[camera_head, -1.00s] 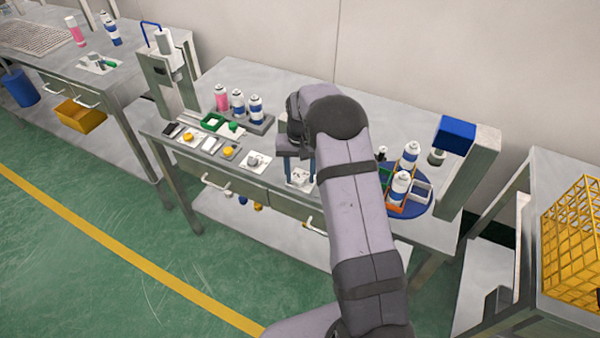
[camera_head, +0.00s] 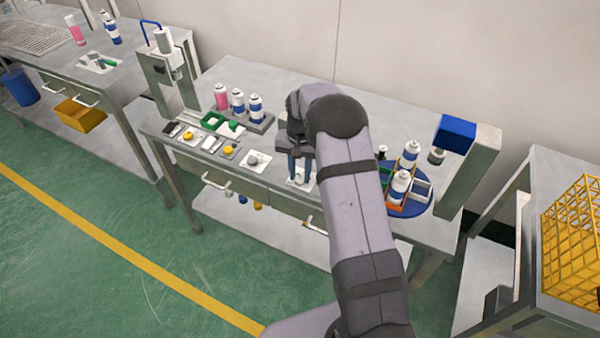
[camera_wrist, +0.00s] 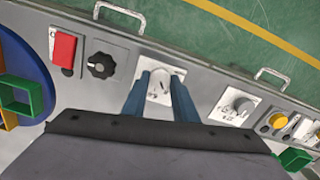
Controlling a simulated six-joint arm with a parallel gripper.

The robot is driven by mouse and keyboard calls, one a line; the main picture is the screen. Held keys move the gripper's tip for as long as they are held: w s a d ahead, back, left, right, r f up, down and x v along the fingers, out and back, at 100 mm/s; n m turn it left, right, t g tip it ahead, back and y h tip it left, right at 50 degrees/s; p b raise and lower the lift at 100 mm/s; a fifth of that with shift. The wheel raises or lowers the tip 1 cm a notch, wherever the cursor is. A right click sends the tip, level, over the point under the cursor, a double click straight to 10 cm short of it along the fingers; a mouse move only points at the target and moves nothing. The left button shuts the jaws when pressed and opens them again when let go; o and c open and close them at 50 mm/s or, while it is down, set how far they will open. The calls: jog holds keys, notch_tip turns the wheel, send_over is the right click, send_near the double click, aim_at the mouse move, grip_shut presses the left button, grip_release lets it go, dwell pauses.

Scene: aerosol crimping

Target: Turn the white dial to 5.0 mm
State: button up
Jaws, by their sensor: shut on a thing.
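The white dial (camera_wrist: 158,84) sits on a white plate with markings at the front of the bench, between my two blue fingers in the wrist view. My gripper (camera_wrist: 161,77) is shut on the dial from both sides. The markings are too small to read, and the fingers hide parts of the plate. In the head view my gripper (camera_head: 300,176) points down onto the plate at the bench's front edge, and the dial is mostly hidden there.
A grey dial (camera_wrist: 242,105) on another white plate lies to the right in the wrist view. A black knob (camera_wrist: 100,65) and a red switch (camera_wrist: 65,50) lie to the left. A blue turntable (camera_head: 418,207) carries cans. Several cans stand in a grey rack (camera_head: 266,125).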

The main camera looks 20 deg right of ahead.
aim_at(300, 178)
jog(key=m, duration=0.7)
jog(key=shift+r, duration=0.1)
dwell(0.4)
jog(key=o, duration=1.1)
jog(key=shift+c, duration=0.2)
notch_tip(300, 178, up, 7)
jog(key=shift+f+b, duration=0.1)
jog(key=shift+b, duration=0.9)
jog(key=shift+r, duration=0.25)
